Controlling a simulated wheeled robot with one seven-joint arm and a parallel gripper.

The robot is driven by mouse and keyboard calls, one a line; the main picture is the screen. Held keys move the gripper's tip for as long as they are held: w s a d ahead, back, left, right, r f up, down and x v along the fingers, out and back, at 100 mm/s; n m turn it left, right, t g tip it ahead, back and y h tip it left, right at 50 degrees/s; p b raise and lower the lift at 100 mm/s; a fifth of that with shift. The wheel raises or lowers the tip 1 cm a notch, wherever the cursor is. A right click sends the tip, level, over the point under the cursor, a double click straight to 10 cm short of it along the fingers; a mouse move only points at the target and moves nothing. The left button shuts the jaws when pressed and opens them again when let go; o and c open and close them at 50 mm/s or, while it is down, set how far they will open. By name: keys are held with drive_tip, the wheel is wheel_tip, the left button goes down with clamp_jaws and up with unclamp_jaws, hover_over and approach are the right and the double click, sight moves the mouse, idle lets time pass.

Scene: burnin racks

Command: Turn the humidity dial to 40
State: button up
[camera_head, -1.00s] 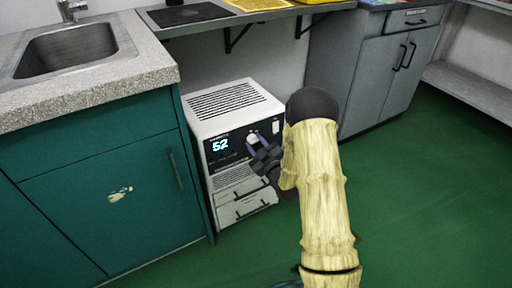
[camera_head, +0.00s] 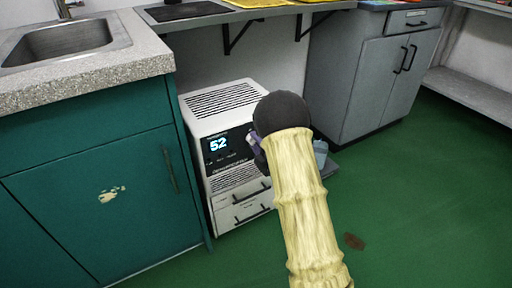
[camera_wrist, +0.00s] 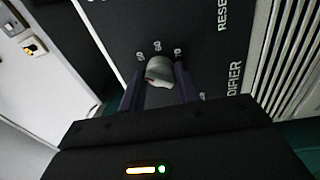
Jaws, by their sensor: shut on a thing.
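The white humidifier unit (camera_head: 205,118) stands on the floor under the counter, and its display (camera_head: 217,145) reads 52. The humidity dial (camera_wrist: 159,70) is a pale grey knob on the dark panel in the wrist view, with numbers around it; the exact setting is hard to read. My gripper (camera_wrist: 159,85) has its two dark blue fingers on either side of the dial, shut on it. In the head view my arm hides the dial and most of my gripper (camera_head: 256,146).
A teal cabinet (camera_head: 90,190) with a sink (camera_head: 65,42) stands close left of the unit. A grey cabinet (camera_head: 375,80) stands to the right. A shelf on brackets (camera_head: 240,14) runs above. The green floor (camera_head: 420,200) at right is mostly clear, with a brown spot (camera_head: 354,241).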

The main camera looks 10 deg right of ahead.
drive_tip(key=n, duration=0.1)
drive_tip(key=n+b, duration=0.1)
drive_tip(key=n, duration=0.2)
drive_tip(key=shift+f+b, duration=0.25)
drive_tip(key=shift+b, duration=0.05)
drive_tip(key=shift+d+r+n+g+b, duration=0.1)
drive_tip(key=shift+n+g+b, duration=0.4)
drive_tip(key=shift+n, duration=1.4)
drive_tip(key=o, duration=0.9)
drive_tip(key=shift+r, duration=0.1)
drive_tip(key=shift+o, duration=0.2)
drive_tip(key=p+v, duration=0.5)
drive_tip(key=v, duration=1.2)
drive_tip(key=shift+s+d+f+t+p, duration=0.2)
drive_tip(key=shift+f+t+p, duration=0.1)
drive_tip(key=shift+f, duration=0.1)
